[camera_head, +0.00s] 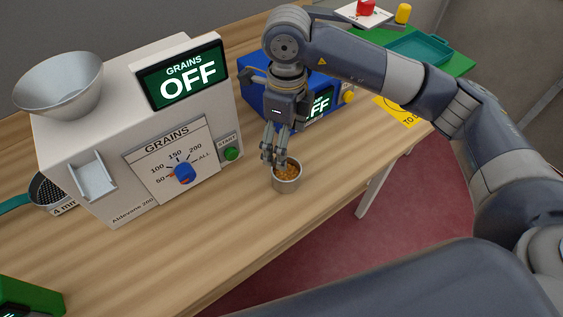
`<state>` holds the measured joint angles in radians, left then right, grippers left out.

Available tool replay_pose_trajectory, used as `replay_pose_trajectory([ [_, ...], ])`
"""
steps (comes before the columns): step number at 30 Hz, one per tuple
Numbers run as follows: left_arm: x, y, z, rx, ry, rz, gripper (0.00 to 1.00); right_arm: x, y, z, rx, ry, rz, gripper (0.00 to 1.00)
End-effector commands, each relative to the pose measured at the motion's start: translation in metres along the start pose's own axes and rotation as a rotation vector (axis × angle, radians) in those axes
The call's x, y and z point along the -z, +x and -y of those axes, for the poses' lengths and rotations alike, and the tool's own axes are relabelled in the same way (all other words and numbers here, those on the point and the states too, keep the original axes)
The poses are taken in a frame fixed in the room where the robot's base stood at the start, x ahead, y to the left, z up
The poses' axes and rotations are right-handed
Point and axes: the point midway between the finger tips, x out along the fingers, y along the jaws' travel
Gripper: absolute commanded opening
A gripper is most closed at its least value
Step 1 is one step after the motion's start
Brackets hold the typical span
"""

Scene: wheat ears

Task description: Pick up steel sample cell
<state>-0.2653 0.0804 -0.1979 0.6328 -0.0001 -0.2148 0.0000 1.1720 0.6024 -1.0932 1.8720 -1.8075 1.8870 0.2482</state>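The steel sample cell (288,185) is a small round metal cup, upright on the wooden table and filled with golden-brown grains. My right gripper (273,160) comes down from above at the cup's back-left rim. Its fingertips overlap the rim in the picture. One finger appears to be at or inside the rim and the other just outside it. Whether they press on the wall cannot be told. My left gripper is not in view.
A white grain counter (120,130) with a funnel stands left, its screen reading OFF. A blue device (257,78) stands behind my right gripper. A green box (25,298) is at the lower left. The table's front edge is close to the cup; table to its left is clear.

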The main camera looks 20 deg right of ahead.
Motion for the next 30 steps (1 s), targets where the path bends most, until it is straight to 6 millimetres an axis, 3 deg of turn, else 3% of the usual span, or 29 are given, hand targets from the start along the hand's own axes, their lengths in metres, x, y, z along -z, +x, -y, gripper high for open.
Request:
replay_pose_trajectory([
  [6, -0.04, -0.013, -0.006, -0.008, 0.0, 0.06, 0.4, 0.001, 0.033, -0.001, -0.004, 0.001, -0.001, 0.83],
  [11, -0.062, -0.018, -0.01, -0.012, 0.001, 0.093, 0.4, 0.001, 0.044, -0.001, -0.003, -0.001, 0.0, 0.83],
  [14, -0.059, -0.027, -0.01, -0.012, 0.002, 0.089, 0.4, 0.004, 0.053, -0.004, -0.005, -0.001, -0.003, 0.83],
  [22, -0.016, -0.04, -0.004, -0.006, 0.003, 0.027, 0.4, 0.006, 0.09, -0.006, -0.004, -0.001, 0.0, 0.83],
  [30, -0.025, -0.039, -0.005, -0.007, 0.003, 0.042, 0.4, 0.006, 0.096, -0.005, -0.002, -0.002, 0.002, 0.83],
])
